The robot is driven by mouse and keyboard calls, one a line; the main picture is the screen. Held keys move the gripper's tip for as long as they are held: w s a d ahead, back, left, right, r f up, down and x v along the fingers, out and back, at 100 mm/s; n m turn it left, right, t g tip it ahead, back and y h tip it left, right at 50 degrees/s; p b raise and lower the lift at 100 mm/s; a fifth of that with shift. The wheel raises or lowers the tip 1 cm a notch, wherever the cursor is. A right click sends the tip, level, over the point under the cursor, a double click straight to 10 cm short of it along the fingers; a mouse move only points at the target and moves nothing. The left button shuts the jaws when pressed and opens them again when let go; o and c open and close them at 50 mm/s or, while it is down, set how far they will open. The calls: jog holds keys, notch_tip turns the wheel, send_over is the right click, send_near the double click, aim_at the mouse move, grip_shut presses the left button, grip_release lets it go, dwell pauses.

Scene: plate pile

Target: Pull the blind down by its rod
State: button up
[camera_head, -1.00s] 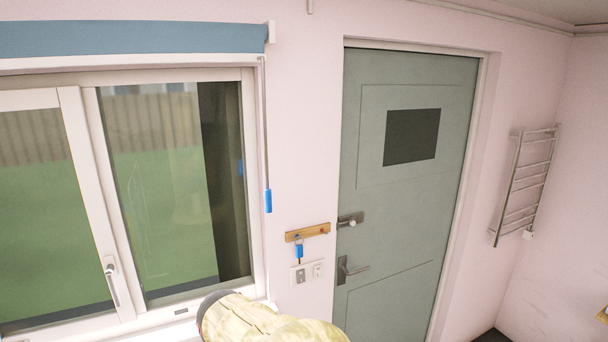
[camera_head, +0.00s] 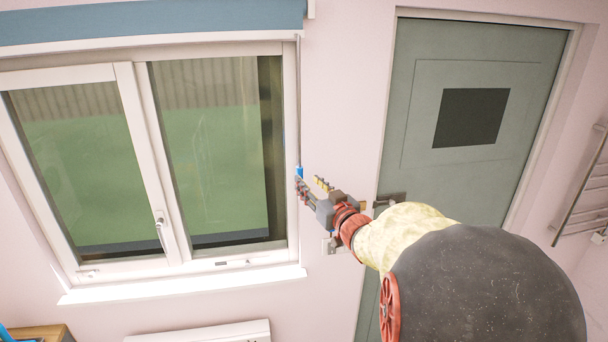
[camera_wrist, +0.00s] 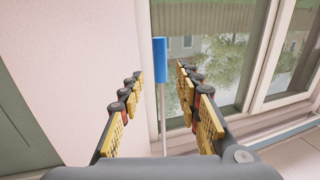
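The blind (camera_head: 150,18) is a blue strip rolled up across the top of the window. Its thin rod (camera_head: 297,110) hangs along the right window frame and ends in a blue handle (camera_head: 299,171). In the wrist view the blue handle (camera_wrist: 160,60) stands upright between the fingertips, seemingly a little beyond them, with a gap on both sides. My gripper (camera_head: 310,184) is open at the handle's height, beside the window frame; its yellow-padded fingers also show spread in the wrist view (camera_wrist: 159,76). My arm hides part of the wall and door.
The white window (camera_head: 140,160) has a handle and a projecting sill (camera_head: 185,285). A grey-green door (camera_head: 470,60) is to the right, with a towel rail (camera_head: 582,185) beyond it. A white panel (camera_head: 200,333) is low on the wall.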

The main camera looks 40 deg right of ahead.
aim_at(301, 176)
jog(key=p+x, duration=0.1)
jog(key=x, duration=0.5)
jog(key=shift+w+f, duration=0.1)
jog(key=shift+w, duration=0.25)
jog(key=shift+c, duration=0.7)
grip_shut()
